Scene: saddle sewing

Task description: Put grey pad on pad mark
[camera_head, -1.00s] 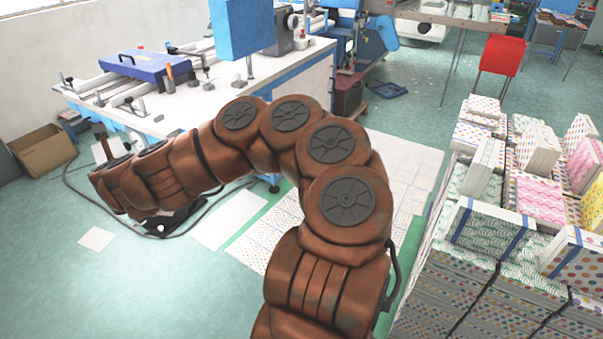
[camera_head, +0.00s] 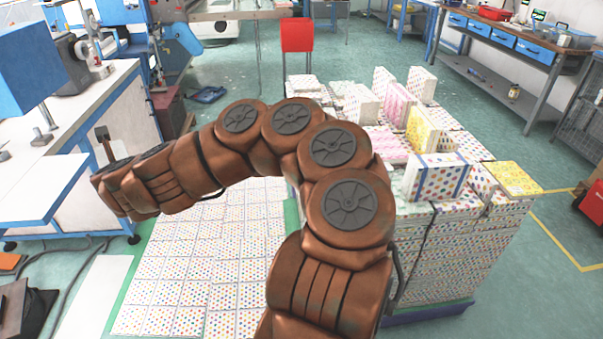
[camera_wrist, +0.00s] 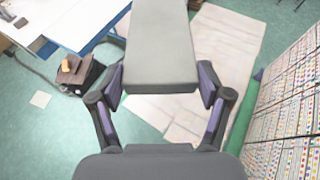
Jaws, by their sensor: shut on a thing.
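The grey pad (camera_wrist: 160,50) is a thick flat block with a slightly lighter top face. It fills the upper middle of the wrist view. My gripper (camera_wrist: 161,84) is shut on its near end, with one purple-lined finger on each side. The pad sticks out away from the gripper, above the floor, and its far end is cut off by the frame. In the head view my arm bends toward the left, and I cannot clearly make out the gripper or pad there. I cannot make out a pad mark in either view.
A white-topped workbench (camera_head: 90,105) with blue parts stands at left. Tall stacks of patterned books (camera_head: 455,250) stand close on the right. Dotted sheets (camera_head: 200,270) cover the floor between them. A dark pedal-like device (camera_wrist: 80,72) sits on the floor.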

